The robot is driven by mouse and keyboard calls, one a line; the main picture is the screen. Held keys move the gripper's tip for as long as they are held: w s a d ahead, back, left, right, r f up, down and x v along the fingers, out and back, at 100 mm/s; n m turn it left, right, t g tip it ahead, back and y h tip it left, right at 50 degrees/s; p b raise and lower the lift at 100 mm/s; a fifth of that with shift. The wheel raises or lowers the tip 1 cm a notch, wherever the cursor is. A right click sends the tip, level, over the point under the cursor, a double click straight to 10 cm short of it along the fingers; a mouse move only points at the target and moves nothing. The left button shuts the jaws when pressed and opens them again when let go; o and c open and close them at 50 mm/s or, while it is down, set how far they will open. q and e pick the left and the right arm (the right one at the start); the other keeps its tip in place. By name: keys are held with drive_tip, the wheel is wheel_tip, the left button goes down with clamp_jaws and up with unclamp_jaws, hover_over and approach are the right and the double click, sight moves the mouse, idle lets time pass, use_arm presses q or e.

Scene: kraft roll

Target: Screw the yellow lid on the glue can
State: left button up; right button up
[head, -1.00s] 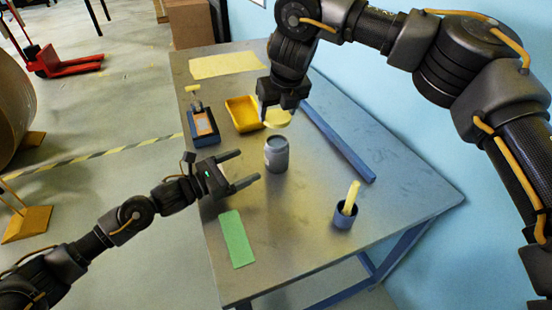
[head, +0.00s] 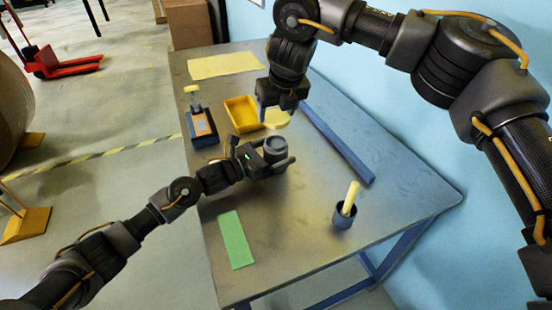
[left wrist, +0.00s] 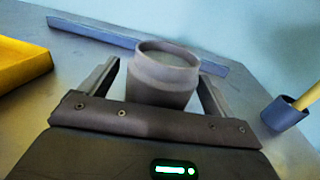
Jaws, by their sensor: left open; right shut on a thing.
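The glue can (head: 276,149) is grey, open-topped and upright on the table. It also shows in the left wrist view (left wrist: 165,75), standing between the two fingers. My left gripper (head: 277,158) is open around the can, one finger on each side, with a gap visible beside it. My right gripper (head: 270,112) is shut on the yellow lid (head: 278,119), holding it just behind and above the can in the head view. The fingers of the right gripper partly hide the lid.
The table (head: 300,220) carries a yellow tray (head: 243,114), a blue device (head: 201,128), a blue bar (head: 338,144), a dark cup with a yellow stick (head: 344,215), a green sheet (head: 235,240) and a pale yellow sheet (head: 225,66). The front middle is clear.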

use_arm(q)
drive_tip(key=shift+w+d, duration=0.1)
drive_tip(key=shift+d, duration=0.15)
drive_tip(key=shift+c, duration=0.4)
drive_tip(key=c, duration=1.4)
use_arm(e)
hover_over(274, 142)
drive_tip(key=s, duration=0.2)
drive_tip(key=shift+w+d+f, duration=0.1)
drive_tip(key=shift+d+f, duration=0.1)
drive_tip(key=shift+f, duration=1)
drive_tip(key=shift+w+d+f, duration=0.1)
drive_tip(key=shift+d+f, duration=0.1)
drive_tip(key=shift+f, duration=1)
drive_tip(key=shift+f, duration=0.9)
drive_tip(key=shift+f, duration=0.55)
